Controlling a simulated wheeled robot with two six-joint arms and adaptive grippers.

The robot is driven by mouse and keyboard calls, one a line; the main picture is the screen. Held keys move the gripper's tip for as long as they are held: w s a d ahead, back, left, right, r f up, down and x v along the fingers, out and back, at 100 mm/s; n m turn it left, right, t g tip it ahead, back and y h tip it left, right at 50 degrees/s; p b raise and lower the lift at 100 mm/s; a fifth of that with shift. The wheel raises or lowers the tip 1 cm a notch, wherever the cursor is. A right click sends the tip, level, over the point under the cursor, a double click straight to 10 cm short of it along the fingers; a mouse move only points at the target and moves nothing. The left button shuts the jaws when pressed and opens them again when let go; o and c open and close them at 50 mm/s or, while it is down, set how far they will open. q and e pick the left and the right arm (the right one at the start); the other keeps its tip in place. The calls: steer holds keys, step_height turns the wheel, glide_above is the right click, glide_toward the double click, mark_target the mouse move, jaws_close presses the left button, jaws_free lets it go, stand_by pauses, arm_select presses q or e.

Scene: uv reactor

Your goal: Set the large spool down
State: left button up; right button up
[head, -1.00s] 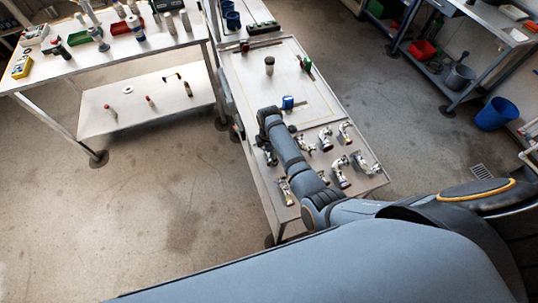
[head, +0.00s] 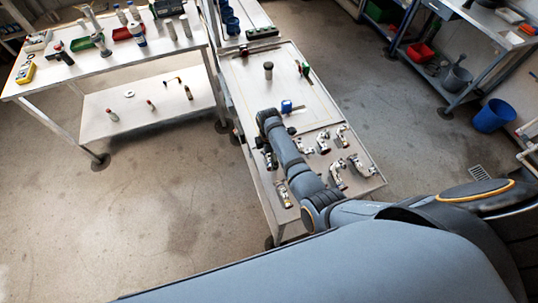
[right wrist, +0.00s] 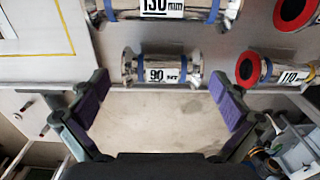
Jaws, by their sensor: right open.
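A metal spool labelled 90 (right wrist: 162,71) lies on its side at the table edge in the right wrist view. My right gripper (right wrist: 163,92) is open, its purple-padded fingers apart, one towards each end of this spool; I see no grip on it. A bigger spool labelled 130 mm (right wrist: 166,10) lies just beyond, cut off by the frame. A red-ended spool labelled 110 (right wrist: 282,70) lies to the right. In the head view my right gripper (head: 267,147) hangs at the table's left edge, partly hidden by its arm. Which one is the large spool I cannot tell. My left gripper is out of view.
Several more metal fittings, such as one (head: 340,177), crowd the near table (head: 245,103). A blue item (head: 286,106) and a dark-topped cylinder (head: 268,70) stand farther back. The mat around them has free room. Open floor (head: 180,200) lies left.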

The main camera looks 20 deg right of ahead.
mark_target(269, 157)
step_height(269, 157, up, 6)
steer(key=p, duration=0.3)
steer(key=shift+f, duration=0.2)
arm_select(q)
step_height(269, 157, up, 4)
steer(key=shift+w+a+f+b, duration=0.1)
steer(key=shift+b, duration=0.3)
arm_select(e)
step_height(269, 157, up, 5)
steer(key=shift+f, duration=0.15)
steer(key=shift+s, duration=0.1)
